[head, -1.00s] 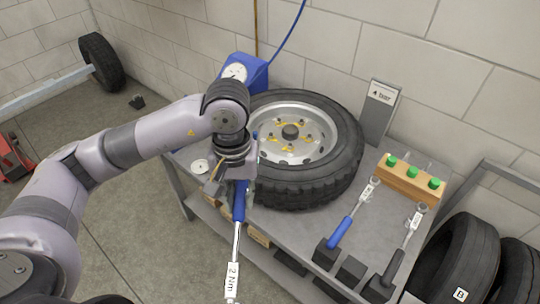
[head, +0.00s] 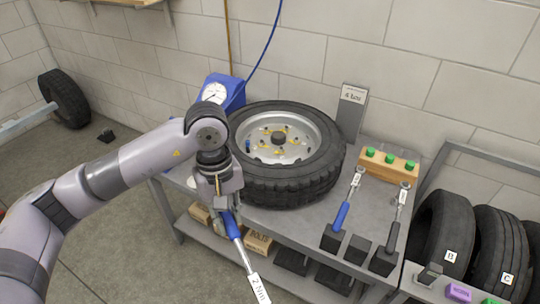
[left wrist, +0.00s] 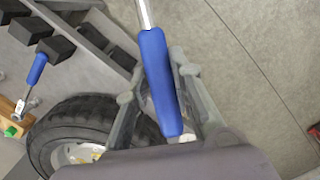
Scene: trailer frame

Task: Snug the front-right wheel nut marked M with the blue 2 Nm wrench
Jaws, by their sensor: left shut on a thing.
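My left gripper (head: 228,206) is shut on the blue handle of a wrench (head: 232,226) whose tag reads 2 Nm. The wrench hangs down and to the right, in front of the bench, and its far end runs out of the head view. In the left wrist view the blue handle (left wrist: 160,85) lies between the fingers (left wrist: 160,105), and its steel shaft runs out at the top. A second blue-handled wrench (head: 341,216) stands in a holder on the bench. No nut marked M can be made out. My right gripper is not in view.
A wheel with a black tyre (head: 290,188) lies flat on the grey bench (head: 312,212), close behind my left gripper. A blue gauge box (head: 222,92) stands behind it. A wooden block with green knobs (head: 388,164) and a black-handled wrench (head: 393,236) are at right. Tyres (head: 443,228) stand beyond.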

